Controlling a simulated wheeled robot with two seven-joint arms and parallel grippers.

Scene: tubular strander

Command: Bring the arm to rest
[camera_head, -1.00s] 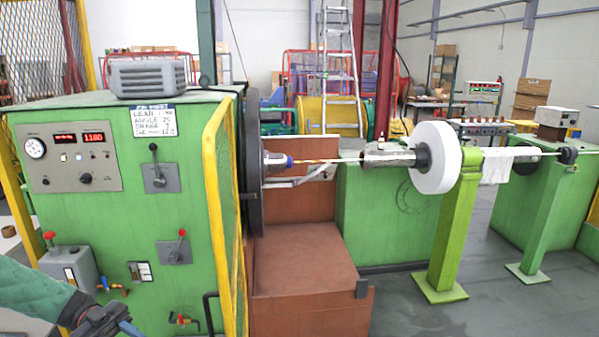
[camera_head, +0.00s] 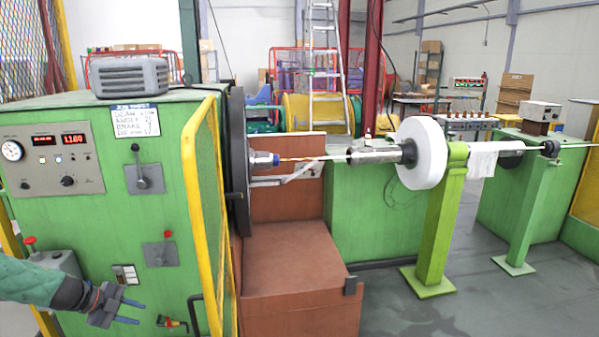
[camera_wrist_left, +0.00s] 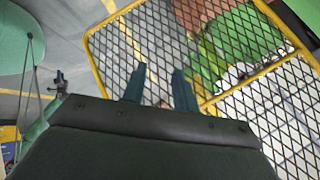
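My left gripper (camera_head: 132,312) is at the lower left of the head view, in front of the green machine cabinet (camera_head: 100,225). Its two fingers stand apart with nothing between them. In the left wrist view the two blue-grey fingers of my left gripper (camera_wrist_left: 160,88) are also spread and empty, with a yellow-framed wire mesh guard (camera_wrist_left: 150,35) beyond them. My left arm in its green sleeve (camera_head: 30,283) comes in from the left edge. My right gripper is not in the head view.
The cabinet carries levers (camera_head: 142,180), a gauge and lit displays. A yellow guard (camera_head: 190,170) edges its right side. A brown step block (camera_head: 295,255) and a green post (camera_head: 440,225) stand to the right. Grey floor (camera_head: 480,300) is clear at the lower right.

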